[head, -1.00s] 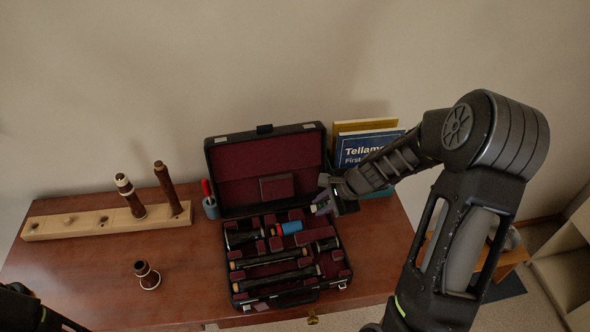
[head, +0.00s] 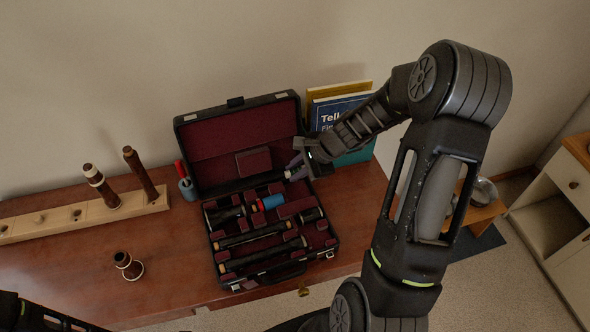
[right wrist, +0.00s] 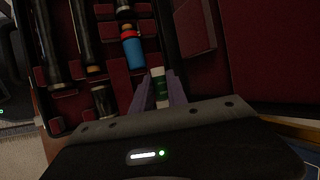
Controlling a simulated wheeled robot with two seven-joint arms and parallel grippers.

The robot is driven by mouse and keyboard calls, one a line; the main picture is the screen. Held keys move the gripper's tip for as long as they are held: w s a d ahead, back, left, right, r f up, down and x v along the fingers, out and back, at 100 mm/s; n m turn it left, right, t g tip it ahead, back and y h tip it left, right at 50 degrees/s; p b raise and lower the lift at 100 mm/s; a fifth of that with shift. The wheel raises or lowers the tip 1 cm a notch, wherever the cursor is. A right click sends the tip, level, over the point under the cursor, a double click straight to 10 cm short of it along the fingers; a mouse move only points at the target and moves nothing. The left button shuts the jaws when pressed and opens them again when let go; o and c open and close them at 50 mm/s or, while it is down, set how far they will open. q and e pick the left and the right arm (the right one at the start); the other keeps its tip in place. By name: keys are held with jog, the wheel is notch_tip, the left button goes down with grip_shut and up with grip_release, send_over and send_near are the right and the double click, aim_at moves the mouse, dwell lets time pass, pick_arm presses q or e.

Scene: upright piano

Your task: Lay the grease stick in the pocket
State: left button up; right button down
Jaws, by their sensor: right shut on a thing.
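The grease stick (right wrist: 158,86), pale with a green band, is between the fingers of my right gripper (right wrist: 160,98) in the right wrist view. In the head view my right gripper (head: 297,169) is by the hinge side of the open instrument case (head: 333,243), at its right end. The stick is too small to make out clearly there. The case has a maroon lining with several compartments; I cannot tell which is the pocket. The stick appears above the lining, near the lid. Dark parts of my left arm (head: 35,314) show at the bottom left; its fingers are unclear.
The case holds dark instrument joints and a blue roll with a red end (head: 270,202). Its raised lid (head: 225,140) stands behind. Books (head: 340,108) stand behind my right arm. A wooden peg rack (head: 90,214) and a small dark joint (head: 128,265) are at left.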

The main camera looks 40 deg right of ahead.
jog(key=shift+f+b, duration=3.45)
jog(key=shift+f, duration=0.35)
jog(key=c, duration=1.2)
grip_release()
jog(key=shift+c, duration=0.2)
jog(key=shift+r, duration=0.1)
jog(key=v, duration=0.7)
jog(key=shift+s+d+r+p, duration=0.1)
jog(key=shift+s+r+p, duration=0.15)
jog(key=shift+p, duration=0.1)
